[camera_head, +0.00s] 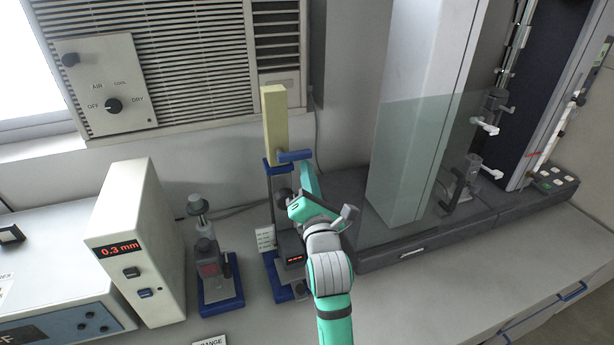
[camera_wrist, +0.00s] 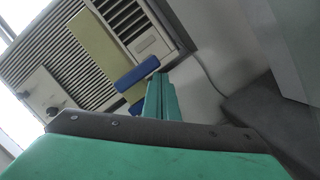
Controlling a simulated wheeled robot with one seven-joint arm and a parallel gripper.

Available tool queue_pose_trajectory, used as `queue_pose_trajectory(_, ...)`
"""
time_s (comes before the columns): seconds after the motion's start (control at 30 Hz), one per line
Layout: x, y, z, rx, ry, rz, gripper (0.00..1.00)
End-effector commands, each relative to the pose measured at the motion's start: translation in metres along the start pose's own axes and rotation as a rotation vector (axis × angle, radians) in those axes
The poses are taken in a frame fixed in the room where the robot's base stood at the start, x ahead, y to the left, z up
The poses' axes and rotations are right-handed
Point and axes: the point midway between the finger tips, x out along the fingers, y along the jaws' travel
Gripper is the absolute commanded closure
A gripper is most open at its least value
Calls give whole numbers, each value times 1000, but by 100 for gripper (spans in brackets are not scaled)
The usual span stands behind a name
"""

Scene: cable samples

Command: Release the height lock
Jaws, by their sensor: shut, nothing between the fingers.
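A blue lever (camera_head: 294,156) sticks out to the right from the yellow column (camera_head: 274,122) of a blue-based stand, and looks like the height lock. My teal gripper (camera_head: 306,168) is shut and empty, its fingertips just below and right of the lever's free end. In the wrist view the blue lever (camera_wrist: 138,73) lies just left of the shut fingertips (camera_wrist: 160,78), with the yellow column (camera_wrist: 97,45) behind it. I cannot tell whether the fingers touch the lever. My gripper and wrist hide part of the stand's lower body.
A smaller blue-based gauge stand (camera_head: 210,262) and a box reading 0.3 mm (camera_head: 140,240) stand to the left. A testing machine with a clear shield (camera_head: 415,170) on a dark base stands close on the right. An air conditioner (camera_head: 170,60) is behind.

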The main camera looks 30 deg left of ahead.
Motion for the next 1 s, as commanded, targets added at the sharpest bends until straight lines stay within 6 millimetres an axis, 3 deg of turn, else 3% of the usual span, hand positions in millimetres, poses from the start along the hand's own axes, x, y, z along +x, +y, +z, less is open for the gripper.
queue_pose_trajectory(0.77, 0, 0, 6, -1, -6, 0, 100)
queue_pose_trajectory(1.0, -3, -16, -16, 4, 3, 0, 100)
